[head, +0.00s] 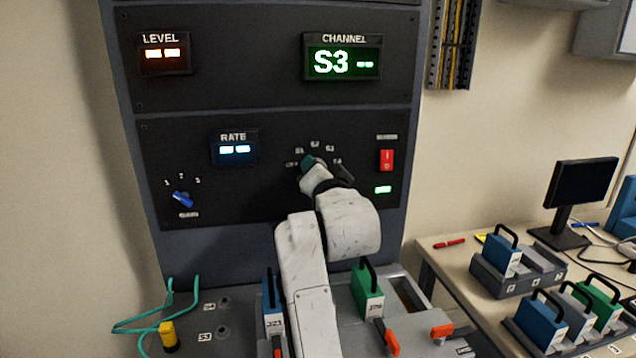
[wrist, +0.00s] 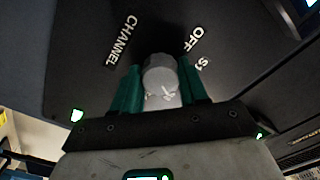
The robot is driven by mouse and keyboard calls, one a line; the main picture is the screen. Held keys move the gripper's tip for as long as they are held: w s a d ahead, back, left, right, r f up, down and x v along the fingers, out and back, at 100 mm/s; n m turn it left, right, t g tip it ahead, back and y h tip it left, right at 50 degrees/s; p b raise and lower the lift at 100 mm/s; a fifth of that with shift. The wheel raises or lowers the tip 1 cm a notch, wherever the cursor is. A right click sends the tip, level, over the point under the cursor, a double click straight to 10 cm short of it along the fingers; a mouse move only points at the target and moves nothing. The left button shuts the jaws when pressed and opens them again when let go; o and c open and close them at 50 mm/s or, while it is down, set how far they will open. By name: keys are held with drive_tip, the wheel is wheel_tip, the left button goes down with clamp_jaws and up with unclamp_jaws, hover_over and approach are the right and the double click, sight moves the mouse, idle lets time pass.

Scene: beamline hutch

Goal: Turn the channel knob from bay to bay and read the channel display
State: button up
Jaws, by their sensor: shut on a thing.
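The channel display (head: 343,62) on the rack reads "S3" followed by two dashes in white on green. My gripper (head: 309,163) is at the channel knob on the lower panel, and its teal fingertips cover the knob in the head view. In the wrist view, the grey-white channel knob (wrist: 161,82) sits between the two teal fingers of my gripper (wrist: 162,72), which are shut on it. The labels OFF, S1, S2, S3 and S4 arc around the knob. The knob's pointer direction is hard to tell.
The level display (head: 163,53) and rate display (head: 235,148) show dashes. A blue gain knob (head: 182,199) and red switch (head: 387,160) flank the arm. Below stand a blue module (head: 271,299), green module (head: 367,292) and yellow plug (head: 168,335). A desk with modules is at right.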

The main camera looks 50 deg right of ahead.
drive_tip(key=shift+m+b, duration=0.5)
drive_tip(key=shift+m, duration=0.3)
drive_tip(key=o, duration=1.1)
drive_tip(key=shift+c, duration=0.2)
drive_tip(key=b+v, duration=0.1)
drive_tip(key=v, duration=1)
drive_tip(key=shift+w, duration=0.15)
